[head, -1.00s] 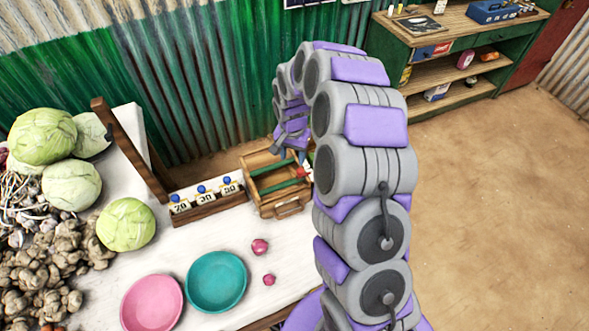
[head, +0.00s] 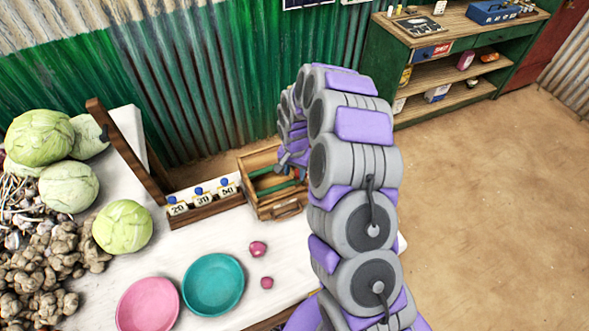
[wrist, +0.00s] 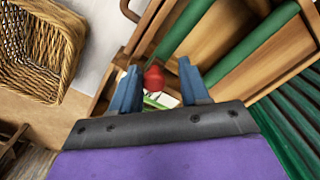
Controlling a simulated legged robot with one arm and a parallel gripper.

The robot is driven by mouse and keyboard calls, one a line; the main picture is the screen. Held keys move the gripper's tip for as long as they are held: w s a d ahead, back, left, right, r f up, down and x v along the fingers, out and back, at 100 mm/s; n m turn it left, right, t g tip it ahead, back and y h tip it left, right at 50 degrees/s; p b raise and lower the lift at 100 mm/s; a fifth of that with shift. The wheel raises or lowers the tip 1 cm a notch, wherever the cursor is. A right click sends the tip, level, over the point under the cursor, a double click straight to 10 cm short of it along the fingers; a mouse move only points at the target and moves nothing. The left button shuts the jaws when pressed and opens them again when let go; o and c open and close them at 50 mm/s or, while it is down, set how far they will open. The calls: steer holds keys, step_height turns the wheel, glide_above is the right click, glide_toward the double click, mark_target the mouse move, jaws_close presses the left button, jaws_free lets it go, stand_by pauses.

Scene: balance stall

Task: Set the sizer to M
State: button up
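The sizer appears to be the open wooden box (head: 284,209) with green rails, at the table's far edge beside the number rack; its rails (wrist: 250,45) also show in the wrist view. A red knob (wrist: 154,76) shows in the wrist view, with a pale and green patch just below it. My gripper (wrist: 160,84) is open, its two blue fingers on either side of the knob, with gaps visible. I cannot read any size letters.
A rack with blue knobs and number cards (head: 200,200) stands left of the box. Pink (head: 149,305) and teal (head: 213,285) bowls and two small pink onions sit in front. Cabbages (head: 40,137) are at left. A wicker basket (wrist: 35,45) shows in the wrist view.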

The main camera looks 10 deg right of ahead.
steer(key=shift+w+d+r, duration=0.1)
steer(key=shift+d+r, duration=0.05)
steer(key=shift+d, duration=0.7)
steer(key=c, duration=0.5)
steer(key=shift+a, duration=0.1)
steer(key=shift+c, duration=1.2)
steer(key=shift+a, duration=0.1)
jaws_close()
